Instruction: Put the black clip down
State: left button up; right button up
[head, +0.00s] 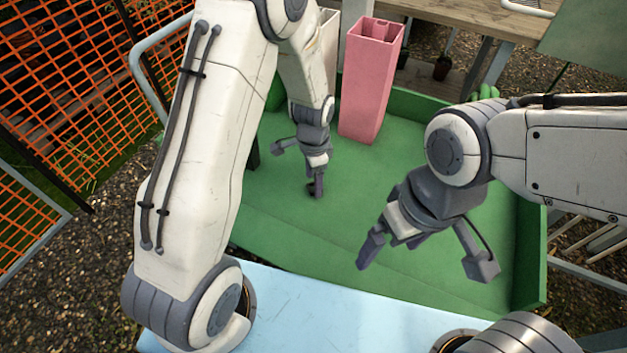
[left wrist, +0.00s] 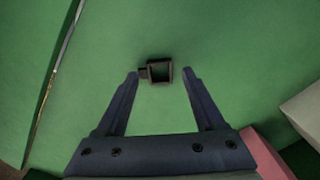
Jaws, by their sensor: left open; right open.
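The black clip, a small square ring with a tab on its left side, shows in the left wrist view (left wrist: 149,72) against the green tray floor. It is just ahead of my left gripper's (left wrist: 160,74) fingertips, with a finger to either side. That gripper is open. I cannot tell whether the clip touches a finger. In the head view my left gripper (head: 298,168) is low over the green tray (head: 375,190), and a dark bit at its lower fingertip may be the clip. My right gripper (head: 425,262) is open and empty above the tray's front right.
A tall pink square container (head: 370,85) stands at the tray's back, with a pale one (head: 329,50) beside it. A light blue surface (head: 320,310) lies in front. The tray has a raised right wall (head: 530,250). The tray floor between the grippers is clear.

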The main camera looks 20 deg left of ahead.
pick_arm(q)
notch_tip(320, 180, up, 11)
jog(key=p, duration=0.2)
jog(key=s+d+r+n, duration=0.2)
jog(key=s+d+r, duration=0.2)
jog(key=s, duration=0.7)
jog(key=s+d+r+n+h, duration=0.1)
jog(key=s+d+r, duration=0.3)
jog(key=s, duration=0.8)
notch_tip(320, 180, up, 2)
jog(key=shift+d+r+n, duration=0.15)
jog(key=shift+r+n, duration=0.1)
jog(key=shift+n, duration=0.25)
jog(key=shift+r, duration=0.1)
